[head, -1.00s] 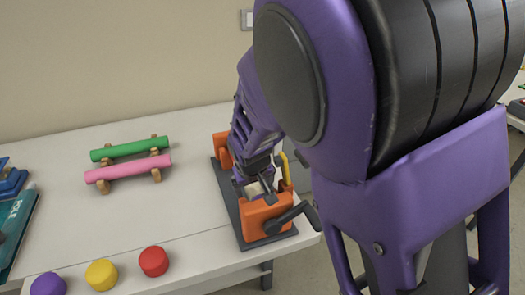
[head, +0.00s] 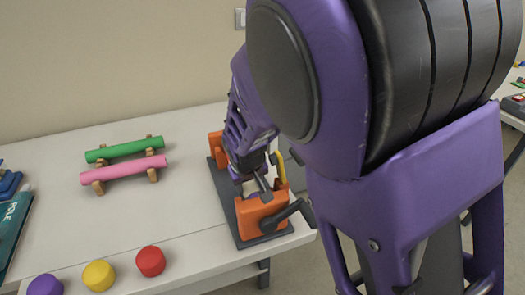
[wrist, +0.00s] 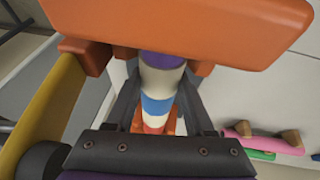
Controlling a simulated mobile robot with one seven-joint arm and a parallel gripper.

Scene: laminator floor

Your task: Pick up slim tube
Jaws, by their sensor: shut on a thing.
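The slim tube (wrist: 157,105) shows in the wrist view as a narrow cylinder with purple, white, blue and orange-red bands. It lies between the two dark fingers of my gripper (wrist: 160,95), which are shut on it. Its near end passes by the orange end block of the machine; whether it touches the block I cannot tell. In the head view my gripper (head: 262,186) is down inside the machine (head: 240,235), between its orange end blocks, and mostly hides the tube.
The machine has a dark crank (head: 290,215) and a yellow handle (head: 281,168). A green tube (head: 123,149) and a pink tube (head: 122,169) rest on wooden supports. Purple (head: 45,285), yellow (head: 99,275) and red (head: 151,261) round pieces stand at the table's front. The middle of the white table is clear.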

